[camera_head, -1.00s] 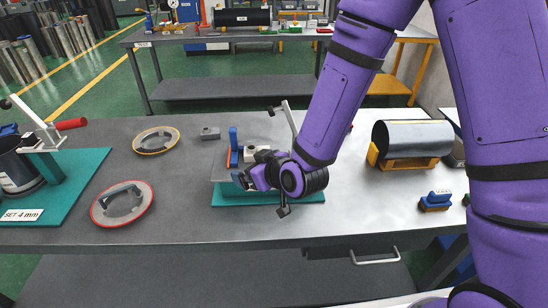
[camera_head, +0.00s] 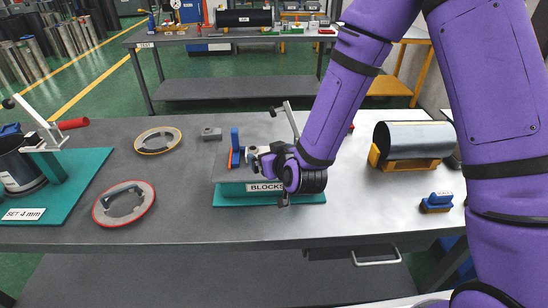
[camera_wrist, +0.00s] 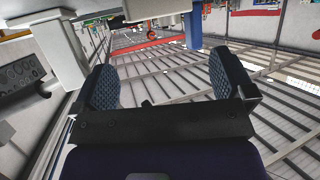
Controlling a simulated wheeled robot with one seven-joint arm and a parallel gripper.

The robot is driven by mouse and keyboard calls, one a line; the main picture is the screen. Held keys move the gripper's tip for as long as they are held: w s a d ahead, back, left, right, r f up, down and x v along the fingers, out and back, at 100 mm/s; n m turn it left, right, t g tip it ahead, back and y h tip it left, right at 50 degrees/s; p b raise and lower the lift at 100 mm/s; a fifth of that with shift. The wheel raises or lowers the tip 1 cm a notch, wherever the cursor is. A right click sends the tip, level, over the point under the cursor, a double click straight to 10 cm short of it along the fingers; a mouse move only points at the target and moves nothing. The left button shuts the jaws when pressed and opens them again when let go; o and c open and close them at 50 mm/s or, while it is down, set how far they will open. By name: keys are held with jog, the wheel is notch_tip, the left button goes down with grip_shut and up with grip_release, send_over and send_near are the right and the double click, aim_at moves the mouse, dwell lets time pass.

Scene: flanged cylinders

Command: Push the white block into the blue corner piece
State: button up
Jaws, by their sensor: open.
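The blue corner piece (camera_head: 235,139) stands upright on the grey top of a teal fixture (camera_head: 228,200), beside an orange strip. The white block (camera_head: 263,149) is just right of it, mostly hidden behind my gripper (camera_head: 253,162). My gripper reaches in from the right at about block height; whether it touches the block cannot be told. In the wrist view my gripper (camera_wrist: 165,75) has its two dark pads wide apart with nothing between them. A blue upright part (camera_wrist: 193,30) and a pale block-like part (camera_wrist: 155,9) show beyond the pads at the top.
A lever clamp (camera_head: 288,118) stands at the fixture's back right. A small grey block (camera_head: 211,134) and two rings (camera_head: 157,140), (camera_head: 124,203) lie left. A metal cylinder on a yellow cradle (camera_head: 408,165) and a blue stamp-like piece (camera_head: 437,202) are right.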

aim_at(252, 148)
jog(key=x, duration=0.8)
jog(key=shift+w, duration=0.15)
jog(key=c, duration=1)
jog(key=shift+a, duration=0.55)
jog(key=shift+c, duration=0.2)
jog(key=shift+a, duration=0.4)
jog(key=o, duration=1)
jog(key=shift+o, duration=0.2)
jog(key=v, duration=1)
jog(key=shift+s, duration=0.35)
